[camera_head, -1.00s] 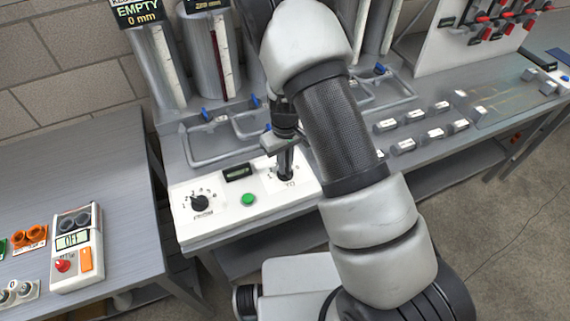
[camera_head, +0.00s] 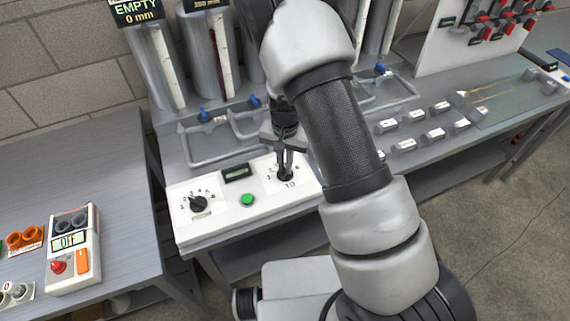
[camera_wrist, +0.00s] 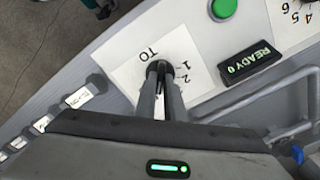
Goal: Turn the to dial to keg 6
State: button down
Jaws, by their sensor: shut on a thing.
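The TO dial (camera_head: 285,176) is a small black knob on the right of the white panel (camera_head: 235,215). Its label TO and a few numbers show around it. My gripper (camera_head: 286,166) points down onto it with its fingers closed around the knob. In the wrist view the fingers (camera_wrist: 161,80) grip the black knob (camera_wrist: 159,67), with 1 and 2 readable beside it. The fingers hide the knob's pointer, so its setting cannot be read.
The FROM dial (camera_head: 199,204), a green button (camera_head: 247,199) and a small display (camera_wrist: 250,62) reading READY 0 share the panel. Metal drip frames (camera_head: 205,145) with blue taps stand behind. White labelled blocks (camera_head: 403,145) lie to the right.

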jog(key=m, duration=0.6)
jog(key=shift+m+p, duration=0.3)
jog(key=shift+m, duration=0.1)
dwell(0.4)
jog(key=c, duration=1.8)
grip_release()
jog(key=shift+c, duration=0.2)
notch_tip(320, 180, up, 18)
jog(key=shift+f+p, duration=0.25)
jog(key=shift+p, duration=0.05)
